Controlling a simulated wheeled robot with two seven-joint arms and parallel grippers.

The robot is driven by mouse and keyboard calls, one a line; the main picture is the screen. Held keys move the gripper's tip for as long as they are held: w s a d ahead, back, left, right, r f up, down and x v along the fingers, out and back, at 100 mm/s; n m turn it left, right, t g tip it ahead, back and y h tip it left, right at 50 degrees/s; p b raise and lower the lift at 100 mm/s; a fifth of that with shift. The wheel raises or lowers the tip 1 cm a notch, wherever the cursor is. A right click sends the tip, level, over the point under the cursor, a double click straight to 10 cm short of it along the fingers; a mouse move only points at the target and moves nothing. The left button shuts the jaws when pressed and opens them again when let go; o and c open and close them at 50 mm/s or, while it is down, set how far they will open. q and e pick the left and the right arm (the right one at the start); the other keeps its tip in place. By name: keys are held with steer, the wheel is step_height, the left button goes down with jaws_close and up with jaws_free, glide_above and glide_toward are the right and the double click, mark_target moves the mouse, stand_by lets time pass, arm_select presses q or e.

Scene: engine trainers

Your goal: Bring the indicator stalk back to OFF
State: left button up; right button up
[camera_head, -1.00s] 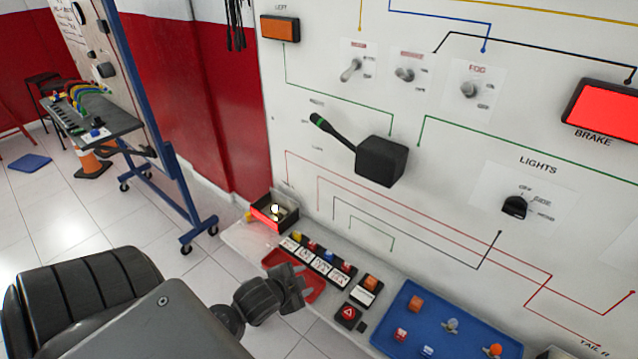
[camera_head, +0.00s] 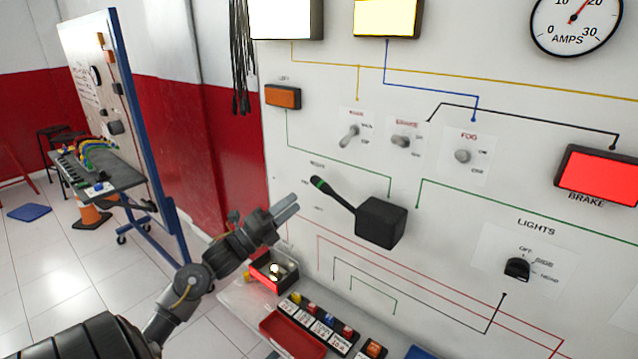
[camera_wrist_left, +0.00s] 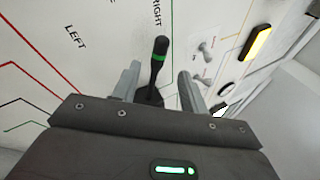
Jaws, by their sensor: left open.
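The indicator stalk (camera_head: 333,194) is a black lever with a green band near its tip. It juts up and left from a black box (camera_head: 381,222) on the white panel. In the left wrist view the stalk (camera_wrist_left: 157,66) points toward the RIGHT label (camera_wrist_left: 157,13), away from LEFT (camera_wrist_left: 75,38). My left gripper (camera_head: 291,206) is open, left of and slightly below the stalk tip. In the wrist view its fingers stand apart on either side of the stalk; contact with it is not visible. My right gripper is out of view.
Toggle switches (camera_head: 348,136) sit above the stalk, and a black LIGHTS knob (camera_head: 517,268) is to its right. Below are a small box with a lit lamp (camera_head: 274,272), a red tray (camera_head: 291,335) and several labelled switches. A blue-framed stand (camera_head: 150,130) is at left.

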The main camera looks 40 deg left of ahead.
mark_target(316, 185)
arm_select(q)
steer(key=p+x, duration=0.3)
steer(key=x, duration=0.5)
steer(key=shift+w+d+r+p, duration=0.1)
steer(key=shift+w+r+p, duration=0.15)
steer(key=shift+w+p, duration=0.1)
steer(key=shift+w+d+r, duration=0.1)
steer(key=shift+w+d, duration=0.05)
steer(key=shift+w, duration=0.35)
steer(key=shift+c, duration=0.4)
jaws_close()
